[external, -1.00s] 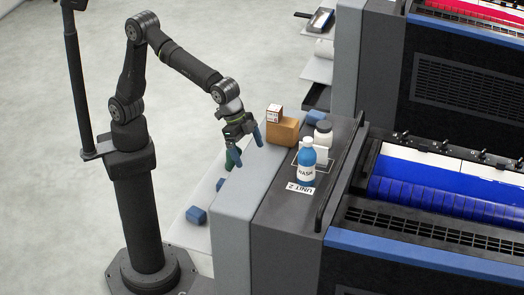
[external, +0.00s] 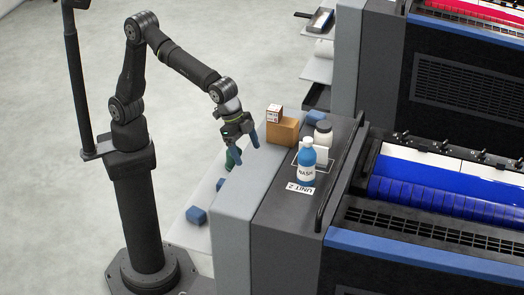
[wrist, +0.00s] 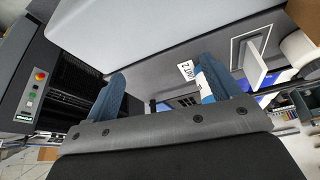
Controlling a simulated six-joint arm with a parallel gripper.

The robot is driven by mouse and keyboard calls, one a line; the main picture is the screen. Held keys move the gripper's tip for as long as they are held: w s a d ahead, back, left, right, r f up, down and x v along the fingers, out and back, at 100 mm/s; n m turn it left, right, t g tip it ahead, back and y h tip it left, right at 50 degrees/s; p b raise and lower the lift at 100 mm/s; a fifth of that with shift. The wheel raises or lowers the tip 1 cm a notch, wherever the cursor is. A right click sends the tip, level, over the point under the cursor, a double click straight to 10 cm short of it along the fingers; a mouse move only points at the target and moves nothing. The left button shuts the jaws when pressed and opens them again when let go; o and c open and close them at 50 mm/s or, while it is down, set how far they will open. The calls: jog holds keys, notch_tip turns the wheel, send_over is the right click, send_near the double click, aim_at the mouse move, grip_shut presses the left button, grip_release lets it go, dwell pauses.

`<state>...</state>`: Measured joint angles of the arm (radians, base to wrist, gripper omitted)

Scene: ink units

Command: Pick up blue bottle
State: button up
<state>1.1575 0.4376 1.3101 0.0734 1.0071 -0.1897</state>
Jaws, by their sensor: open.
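The blue bottle (external: 307,160), with a white label reading WASH, stands upright on the dark top of the printing unit, by the UNIT 2 label. My gripper (external: 245,147) is open and empty, to the left of the bottle and apart from it, with its blue fingers pointing down. In the wrist view, my gripper's fingers (wrist: 163,70) are spread apart. A white and blue piece (wrist: 204,87), apparently the bottle, shows there partly hidden by the right finger.
A brown box (external: 283,132) carries a small labelled box (external: 274,113). A white jar (external: 323,134) with a dark lid stands just behind the bottle, with a white card near it. A dark rail (external: 341,172) runs along the right edge. A green item (external: 233,158) is partly hidden by my gripper.

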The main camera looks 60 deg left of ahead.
jog(key=shift+c, duration=0.7)
jog(key=n+t, duration=0.2)
send_near(311, 147)
jog(key=x, duration=0.4)
jog(key=a+x, duration=0.1)
jog(key=x, duration=0.1)
jog(key=shift+w, duration=0.3)
jog(key=shift+s+x, duration=0.15)
jog(key=shift+x, duration=1.2)
jog(key=shift+s+x, duration=0.15)
jog(key=shift+x, duration=1.25)
jog(key=shift+a, duration=0.1)
grip_shut()
